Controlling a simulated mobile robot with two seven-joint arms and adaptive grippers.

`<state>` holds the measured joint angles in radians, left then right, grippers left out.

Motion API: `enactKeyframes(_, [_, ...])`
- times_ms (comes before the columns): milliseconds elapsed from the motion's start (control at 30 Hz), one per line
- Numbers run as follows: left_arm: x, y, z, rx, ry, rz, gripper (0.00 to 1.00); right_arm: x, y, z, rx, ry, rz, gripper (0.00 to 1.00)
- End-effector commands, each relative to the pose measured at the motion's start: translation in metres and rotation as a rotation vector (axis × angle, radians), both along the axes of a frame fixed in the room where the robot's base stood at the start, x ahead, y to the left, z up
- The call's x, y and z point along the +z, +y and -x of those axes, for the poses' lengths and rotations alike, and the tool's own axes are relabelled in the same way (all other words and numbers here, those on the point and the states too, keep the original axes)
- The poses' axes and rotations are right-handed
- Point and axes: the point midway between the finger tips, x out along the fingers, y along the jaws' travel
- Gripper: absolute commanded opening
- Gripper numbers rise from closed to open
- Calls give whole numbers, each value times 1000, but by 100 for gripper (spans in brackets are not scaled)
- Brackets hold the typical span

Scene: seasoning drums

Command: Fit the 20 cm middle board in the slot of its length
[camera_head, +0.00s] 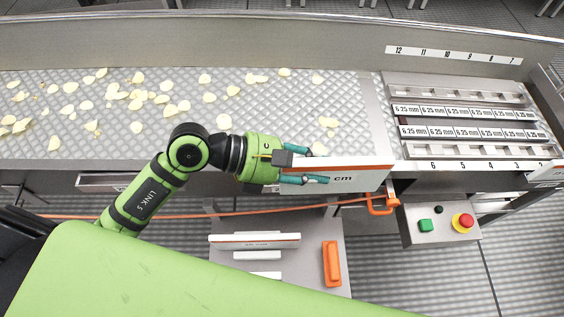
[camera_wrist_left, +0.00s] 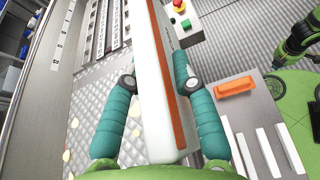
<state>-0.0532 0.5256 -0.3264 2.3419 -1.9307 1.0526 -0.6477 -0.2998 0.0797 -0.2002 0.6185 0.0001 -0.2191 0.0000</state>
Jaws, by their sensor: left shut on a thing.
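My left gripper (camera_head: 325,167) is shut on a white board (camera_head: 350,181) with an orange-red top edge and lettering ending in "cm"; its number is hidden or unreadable. The board is held level above the front edge of the conveyor, its right end near the slotted frame. In the left wrist view the teal fingers (camera_wrist_left: 155,80) clamp the board (camera_wrist_left: 150,60) from both sides, and it points toward the frame. My right gripper is not visible.
Chips lie on the patterned conveyor (camera_head: 240,120). A control box (camera_head: 438,228) with green and red buttons sits below the frame. An orange clamp handle (camera_head: 381,205) is under the board's right end. A low stand holds another board (camera_head: 255,241) and an orange block (camera_head: 333,263).

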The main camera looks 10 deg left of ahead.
Motion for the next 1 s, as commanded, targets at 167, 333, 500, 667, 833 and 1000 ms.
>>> enactKeyframes(167, [-26,39,-16,8,6,-1,0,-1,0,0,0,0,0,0])
enactKeyframes(333, [-46,72,-29,6,4,2,0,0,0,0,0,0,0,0])
enactKeyframes(500, [-57,90,-37,4,0,3,0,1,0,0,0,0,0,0])
enactKeyframes(667, [-69,93,-38,2,2,6,0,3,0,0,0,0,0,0])
enactKeyframes(833, [-93,93,-38,3,1,5,0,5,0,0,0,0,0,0])
enactKeyframes(1000, [-100,93,-38,1,-3,2,0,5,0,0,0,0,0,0])
